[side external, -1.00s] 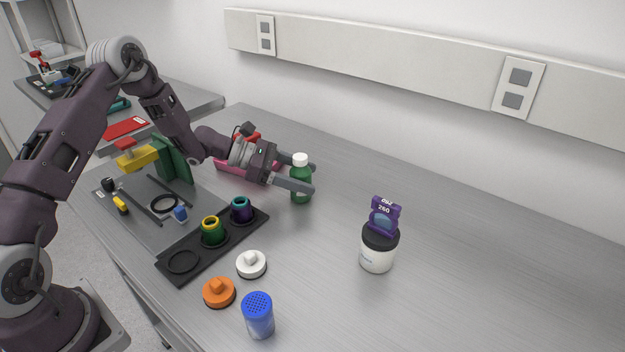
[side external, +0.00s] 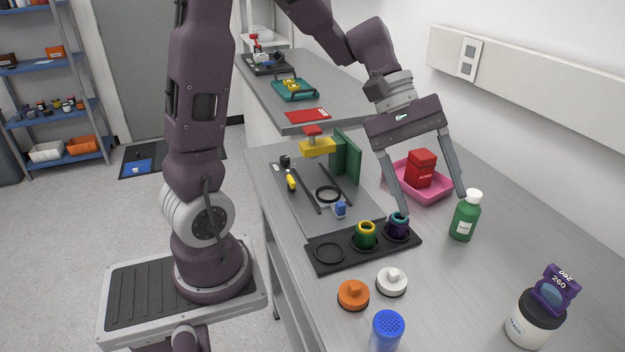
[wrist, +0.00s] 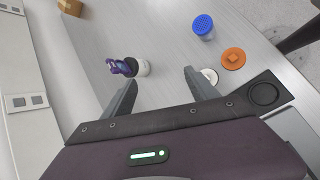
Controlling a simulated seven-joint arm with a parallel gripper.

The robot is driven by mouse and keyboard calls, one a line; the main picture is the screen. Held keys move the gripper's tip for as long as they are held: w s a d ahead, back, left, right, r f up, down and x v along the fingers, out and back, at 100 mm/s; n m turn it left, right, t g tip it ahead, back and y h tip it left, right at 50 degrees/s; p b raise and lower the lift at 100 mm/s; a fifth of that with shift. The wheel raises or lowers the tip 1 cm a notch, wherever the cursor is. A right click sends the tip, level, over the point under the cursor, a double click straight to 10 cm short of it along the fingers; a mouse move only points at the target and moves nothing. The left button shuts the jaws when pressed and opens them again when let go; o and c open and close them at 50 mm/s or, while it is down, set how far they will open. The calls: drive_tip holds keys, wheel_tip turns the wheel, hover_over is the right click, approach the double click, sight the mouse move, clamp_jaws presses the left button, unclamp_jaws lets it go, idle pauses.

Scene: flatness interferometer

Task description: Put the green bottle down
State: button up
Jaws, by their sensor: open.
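The green bottle (side external: 464,221) with a white cap stands upright on the grey table, right of the pink bin in the side view. My gripper (side external: 433,204) is open and empty, its two long grey fingers spread wide and pointing down. The right fingertip shows just left of the bottle's cap; I cannot tell how far apart they are in depth. The bottle is not between the fingers. In the wrist view both fingers (wrist: 160,88) are spread with bare table between them, and the bottle is out of sight.
A black holder (side external: 318,262) with a green-yellow ring and a purple-teal ring lies below my gripper. A pink bin (side external: 437,196) holds a red container. White (side external: 392,281) and orange (side external: 353,294) knobbed discs, a blue-topped shaker (side external: 386,333) and a black-lidded jar (side external: 531,322) stand nearer.

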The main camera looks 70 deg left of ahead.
drive_tip(key=s+a+r+m+t+y, duration=0.1)
drive_tip(key=s+a+m+t+y, duration=0.1)
drive_tip(key=s+m, duration=0.3)
drive_tip(key=s+a+r+m+t+y, duration=0.1)
drive_tip(key=s+m+y, duration=0.4)
drive_tip(key=s, duration=0.8)
drive_tip(key=shift+a+r+m+t, duration=0.4)
drive_tip(key=shift+a+r+m, duration=0.1)
drive_tip(key=shift+m, duration=0.2)
